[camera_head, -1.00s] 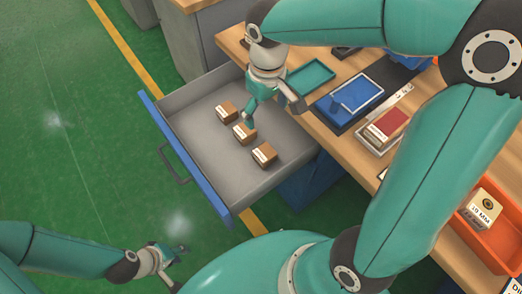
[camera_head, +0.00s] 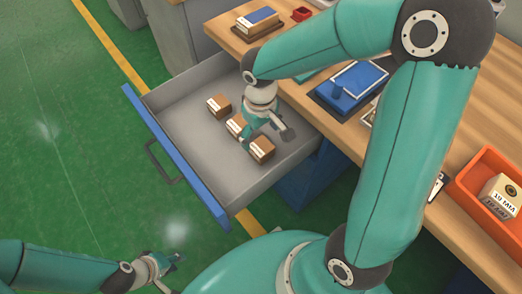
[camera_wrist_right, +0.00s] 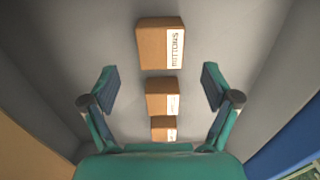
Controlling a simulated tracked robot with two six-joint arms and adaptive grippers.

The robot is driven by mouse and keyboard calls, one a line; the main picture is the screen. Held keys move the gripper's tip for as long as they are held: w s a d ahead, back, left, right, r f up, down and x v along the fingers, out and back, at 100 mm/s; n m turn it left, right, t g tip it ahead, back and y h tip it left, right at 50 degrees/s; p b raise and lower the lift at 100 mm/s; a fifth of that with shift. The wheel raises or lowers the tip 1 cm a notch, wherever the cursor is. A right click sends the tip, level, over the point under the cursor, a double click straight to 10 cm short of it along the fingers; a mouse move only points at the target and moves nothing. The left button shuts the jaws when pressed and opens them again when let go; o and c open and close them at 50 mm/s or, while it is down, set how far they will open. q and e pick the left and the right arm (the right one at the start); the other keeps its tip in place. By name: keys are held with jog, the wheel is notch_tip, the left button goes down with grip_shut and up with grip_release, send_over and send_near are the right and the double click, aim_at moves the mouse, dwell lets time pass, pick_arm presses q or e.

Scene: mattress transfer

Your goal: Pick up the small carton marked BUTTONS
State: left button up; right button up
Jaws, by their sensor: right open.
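Three small brown cartons stand in a row on the floor of the open grey drawer. The one marked BUTTONS (camera_wrist_right: 158,46) is the top and largest in the right wrist view; it appears to be the nearest carton (camera_head: 262,150) in the head view. The other two, a middle carton (camera_wrist_right: 161,98) and a far carton (camera_wrist_right: 163,130), have labels too small to read. My right gripper (camera_head: 268,138) is open and empty above the row; its spread fingers (camera_wrist_right: 160,78) flank the row in the wrist view, apart from the BUTTONS carton. My left gripper (camera_head: 168,270) is open and empty, low at left.
The drawer (camera_head: 190,148) has grey walls and a blue front (camera_head: 172,155). Green floor lies clear at left.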

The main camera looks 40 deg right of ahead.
aim_at(262, 146)
jog(key=shift+s+f+b, duration=0.15)
jog(key=shift+f+b, duration=0.2)
jog(key=shift+f, duration=1.15)
jog(key=shift+s+f+b, duration=0.1)
jog(key=shift+f+b, duration=0.25)
jog(key=shift+f, duration=1.15)
jog(key=shift+r, duration=0.1)
jog(key=c, duration=1.3)
